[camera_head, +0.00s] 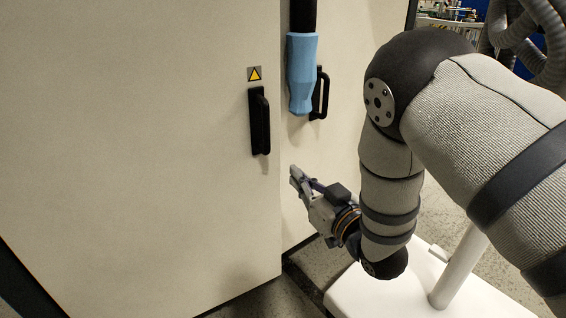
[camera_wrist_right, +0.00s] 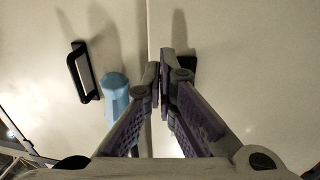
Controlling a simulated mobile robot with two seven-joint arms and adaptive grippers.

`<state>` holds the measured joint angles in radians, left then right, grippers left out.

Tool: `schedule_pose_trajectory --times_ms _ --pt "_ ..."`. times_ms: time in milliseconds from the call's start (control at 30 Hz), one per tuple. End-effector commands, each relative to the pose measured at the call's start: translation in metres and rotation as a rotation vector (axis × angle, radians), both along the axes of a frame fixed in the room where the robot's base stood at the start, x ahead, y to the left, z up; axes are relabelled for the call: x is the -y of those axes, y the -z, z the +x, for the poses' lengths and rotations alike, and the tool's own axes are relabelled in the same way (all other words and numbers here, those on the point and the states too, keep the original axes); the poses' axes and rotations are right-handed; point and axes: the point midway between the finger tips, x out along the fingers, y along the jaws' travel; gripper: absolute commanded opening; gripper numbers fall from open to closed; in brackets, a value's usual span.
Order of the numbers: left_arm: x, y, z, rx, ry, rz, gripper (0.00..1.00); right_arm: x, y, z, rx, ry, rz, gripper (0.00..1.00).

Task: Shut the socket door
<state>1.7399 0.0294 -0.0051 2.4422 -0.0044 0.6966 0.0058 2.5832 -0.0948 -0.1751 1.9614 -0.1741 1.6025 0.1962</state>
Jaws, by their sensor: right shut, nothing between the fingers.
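The large cream door (camera_head: 150,140) on the left has a black handle (camera_head: 260,122) and a yellow warning triangle above it. Its right edge overlaps a cream panel (camera_head: 340,60); the bottom edges are stepped, and how far the door stands ajar is unclear. My right gripper (camera_head: 293,174) is shut and empty, below and right of the handle, near the door's right edge. In the right wrist view, its fingertips (camera_wrist_right: 160,78) meet near the vertical seam (camera_wrist_right: 149,40), with the door's handle (camera_wrist_right: 187,62) partly hidden behind them. Contact cannot be told. My left gripper is out of view.
A light blue grip (camera_head: 301,72) on a black pole hangs before the right panel, close to that panel's black handle (camera_head: 321,95). A white base with a post (camera_head: 460,265) stands lower right. Grey hoses (camera_head: 530,40) hang upper right.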

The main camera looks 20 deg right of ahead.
Motion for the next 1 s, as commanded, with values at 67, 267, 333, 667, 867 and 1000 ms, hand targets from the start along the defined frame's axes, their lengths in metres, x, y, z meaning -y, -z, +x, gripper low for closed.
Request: schedule_pose_trajectory --times_ms 67,267,333,667,867,1000 --pt "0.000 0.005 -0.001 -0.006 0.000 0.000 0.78 -0.004 0.002 0.017 0.002 -0.002 -0.001 0.00" --pt "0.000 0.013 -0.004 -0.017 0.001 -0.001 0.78 -0.011 0.003 0.056 -0.001 -0.001 -0.001 0.00" --pt "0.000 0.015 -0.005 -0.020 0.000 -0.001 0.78 -0.013 0.003 0.065 -0.001 -0.001 -0.001 0.00" --pt "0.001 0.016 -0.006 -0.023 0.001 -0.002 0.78 -0.016 0.000 0.078 -0.001 0.000 0.000 0.00" --pt "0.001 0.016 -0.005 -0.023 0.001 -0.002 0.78 -0.014 0.000 0.078 -0.001 0.002 0.000 0.00" --pt "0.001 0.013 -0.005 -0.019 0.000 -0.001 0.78 -0.001 -0.001 0.086 0.002 0.024 0.000 0.00"
